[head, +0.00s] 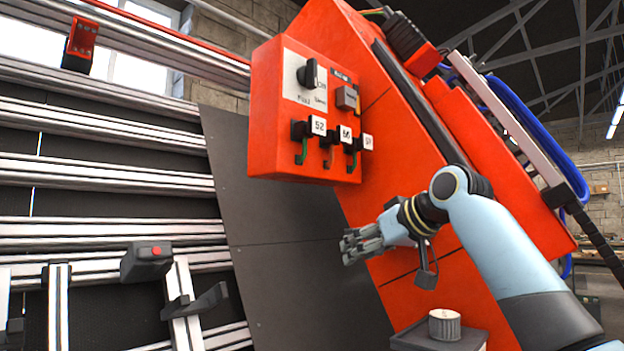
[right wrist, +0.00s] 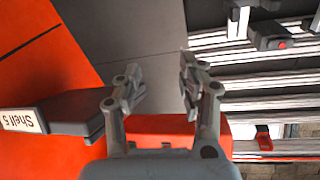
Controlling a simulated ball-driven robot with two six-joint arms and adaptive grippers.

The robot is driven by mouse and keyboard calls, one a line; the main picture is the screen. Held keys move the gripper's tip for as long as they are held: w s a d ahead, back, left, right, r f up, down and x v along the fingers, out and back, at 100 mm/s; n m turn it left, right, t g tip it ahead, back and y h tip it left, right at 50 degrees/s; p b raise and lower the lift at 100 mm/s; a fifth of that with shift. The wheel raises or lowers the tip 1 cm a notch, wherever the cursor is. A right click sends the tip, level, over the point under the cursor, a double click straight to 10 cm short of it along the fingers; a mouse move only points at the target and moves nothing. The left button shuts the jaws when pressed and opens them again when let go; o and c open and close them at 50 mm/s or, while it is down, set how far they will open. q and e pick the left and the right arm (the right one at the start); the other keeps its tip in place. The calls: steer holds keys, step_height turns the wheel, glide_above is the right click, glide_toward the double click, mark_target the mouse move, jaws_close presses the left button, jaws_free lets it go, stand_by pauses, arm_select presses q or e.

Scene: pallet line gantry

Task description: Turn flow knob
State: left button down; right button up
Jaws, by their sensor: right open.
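A black rotary knob (head: 309,74) sits on a white plate with small markings, at the upper left of the red control box (head: 262,140). I cannot read the plate clearly enough to tell if it says flow. A pale ribbed round knob (head: 444,324) stands on a dark block at the lower right. My right gripper (head: 352,246) is open and empty, below the control box and above and left of the ribbed knob, apart from both. In the right wrist view its fingers (right wrist: 160,88) are spread with nothing between. My left gripper is not in view.
Numbered switches with coloured levers (head: 328,142) line the box's lower front. A black block labelled "Shelf 5" (right wrist: 70,112) is left of the fingers in the right wrist view. Metal rails (head: 110,178) and a grey fixture with a red button (head: 146,262) are at left. The dark panel (head: 280,215) is bare.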

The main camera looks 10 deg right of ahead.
step_height(320, 180, up, 26)
steer(key=n+t+y, duration=0.2)
steer(key=y, duration=0.1)
steer(key=n+t+y+p, duration=0.1)
steer(key=n+y, duration=0.1)
glide_toward(316, 68)
steer(key=shift+m, duration=0.3)
steer(key=p+x, duration=0.4)
steer(key=x, duration=0.4)
steer(key=shift+a+r+p, duration=0.1)
steer(key=shift+r+p, duration=0.1)
steer(key=shift+p, duration=0.1)
steer(key=shift+w+a+f, duration=0.2)
steer(key=shift+w+a, duration=0.05)
steer(key=shift+w, duration=0.25)
jaws_close()
